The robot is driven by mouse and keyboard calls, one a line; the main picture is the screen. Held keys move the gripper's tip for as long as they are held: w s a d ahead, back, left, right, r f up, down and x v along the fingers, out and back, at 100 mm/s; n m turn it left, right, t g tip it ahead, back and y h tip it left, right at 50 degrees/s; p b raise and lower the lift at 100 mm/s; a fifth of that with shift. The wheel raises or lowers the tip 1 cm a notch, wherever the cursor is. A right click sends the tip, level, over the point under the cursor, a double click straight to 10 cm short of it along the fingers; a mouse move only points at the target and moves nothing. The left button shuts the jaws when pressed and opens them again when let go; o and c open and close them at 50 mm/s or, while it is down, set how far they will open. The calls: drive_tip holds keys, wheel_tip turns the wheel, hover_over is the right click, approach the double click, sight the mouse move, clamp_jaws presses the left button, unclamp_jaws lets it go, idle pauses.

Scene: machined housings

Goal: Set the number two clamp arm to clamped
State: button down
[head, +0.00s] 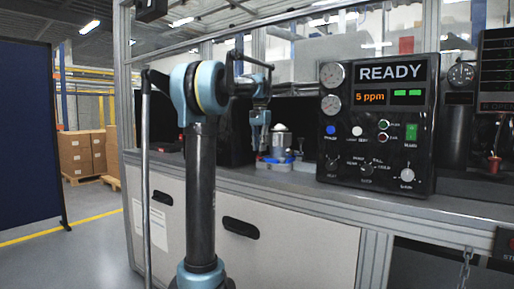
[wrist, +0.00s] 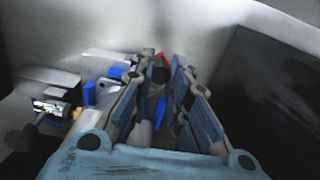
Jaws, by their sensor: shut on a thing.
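My gripper (head: 259,146) reaches down to the small clamping fixture on the bench in the head view. The fixture's blue base (head: 276,163) and a round metal part (head: 281,143) show beside the fingers. In the wrist view my gripper (wrist: 163,65) is shut on a clamp arm with a red tip (wrist: 163,59). The fingers hide most of this arm, and I cannot read its number or tell its exact angle. A blue piece (wrist: 159,111) shows between the fingers. Left of them are blue blocks (wrist: 88,93) and grey metal pieces (wrist: 50,78).
A black control panel (head: 378,125) reading READY and 5 ppm stands right of the fixture. A dark surface (wrist: 270,95) lies to the right in the wrist view. An aluminium frame post (head: 123,90) stands left of my arm. Bare bench top (head: 240,172) runs along the front.

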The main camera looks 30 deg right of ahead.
drive_tip(key=c, duration=1.5)
unclamp_jaws()
wheel_tip(320, 180, up, 12)
drive_tip(key=shift+w, duration=0.15)
